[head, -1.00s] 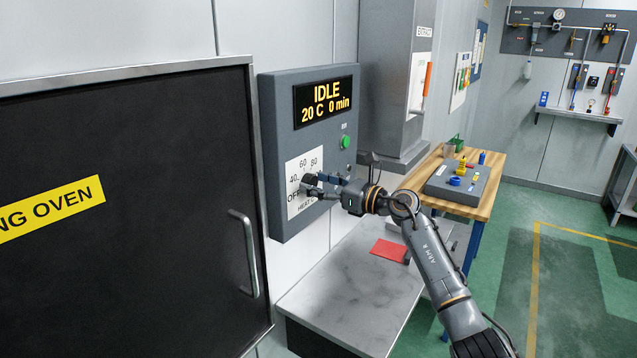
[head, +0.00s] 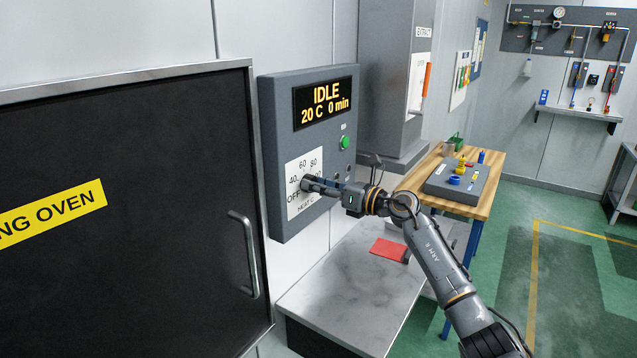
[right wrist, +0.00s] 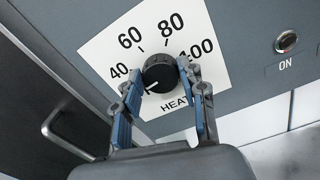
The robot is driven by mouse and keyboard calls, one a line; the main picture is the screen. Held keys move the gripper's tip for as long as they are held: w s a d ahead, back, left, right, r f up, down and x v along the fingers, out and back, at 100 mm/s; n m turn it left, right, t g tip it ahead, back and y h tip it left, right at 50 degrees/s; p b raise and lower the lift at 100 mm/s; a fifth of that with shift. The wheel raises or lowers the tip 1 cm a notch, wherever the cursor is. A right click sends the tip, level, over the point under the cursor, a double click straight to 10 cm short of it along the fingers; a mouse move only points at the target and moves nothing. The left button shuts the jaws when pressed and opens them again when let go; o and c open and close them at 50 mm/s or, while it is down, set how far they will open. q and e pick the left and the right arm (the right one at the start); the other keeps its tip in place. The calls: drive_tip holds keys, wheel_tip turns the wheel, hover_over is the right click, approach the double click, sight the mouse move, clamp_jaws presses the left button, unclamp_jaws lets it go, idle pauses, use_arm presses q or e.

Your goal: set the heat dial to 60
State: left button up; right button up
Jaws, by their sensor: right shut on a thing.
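The heat dial (right wrist: 158,70) is a round black knob on a white scale plate (head: 294,206) marked 40, 60, 80 and 100. Its white pointer mark faces the lower left in the right wrist view, away from the 60. My right gripper (head: 308,184) is at the dial. In the right wrist view its two blue-padded fingers (right wrist: 160,80) are on either side of the knob, shut on it. The fingers hide part of the scale there. The display (head: 325,103) reads IDLE, 20 C, 0 min. My left gripper is out of view.
The grey control panel (head: 270,150) has a green button (head: 344,143) above the dial. The dark oven door (head: 130,260) with its handle (head: 246,252) is at left. A bench with a red sheet (head: 388,249) lies below, and a wooden table (head: 487,205) stands to the right.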

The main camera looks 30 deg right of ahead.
drive_tip(key=shift+d+f+m+p, duration=0.1)
drive_tip(key=shift+m+p, duration=1.9)
drive_tip(key=shift+m, duration=2.2)
drive_tip(key=shift+d+f+m+p, duration=0.1)
drive_tip(key=shift+m+p, duration=1.85)
drive_tip(key=shift+m, duration=2.55)
drive_tip(key=o, duration=1.1)
drive_tip(key=shift+w, duration=0.1)
drive_tip(key=shift+f, duration=0.1)
drive_tip(key=shift+v, duration=6)
